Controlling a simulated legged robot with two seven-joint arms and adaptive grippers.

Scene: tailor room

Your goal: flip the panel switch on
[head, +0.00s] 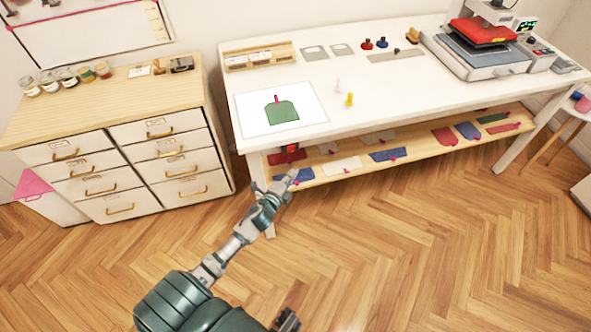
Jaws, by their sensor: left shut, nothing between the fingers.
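My left gripper (288,181) is shut and empty. It reaches from the bottom of the head view to the front left corner of the white table (400,95), beside the table leg and level with the lower shelf. A small red and black box (291,149) shows just above the gripper, under the tabletop edge; it may be the switch panel, but its lever is too small to make out. A gap shows between the fingertips and this box.
The wooden shelf (345,178) under the tabletop holds several flat coloured pieces. A drawer cabinet (165,100) stands to the left. A heat press (483,50) stands at the table's right end. The wooden floor (400,250) in front is clear.

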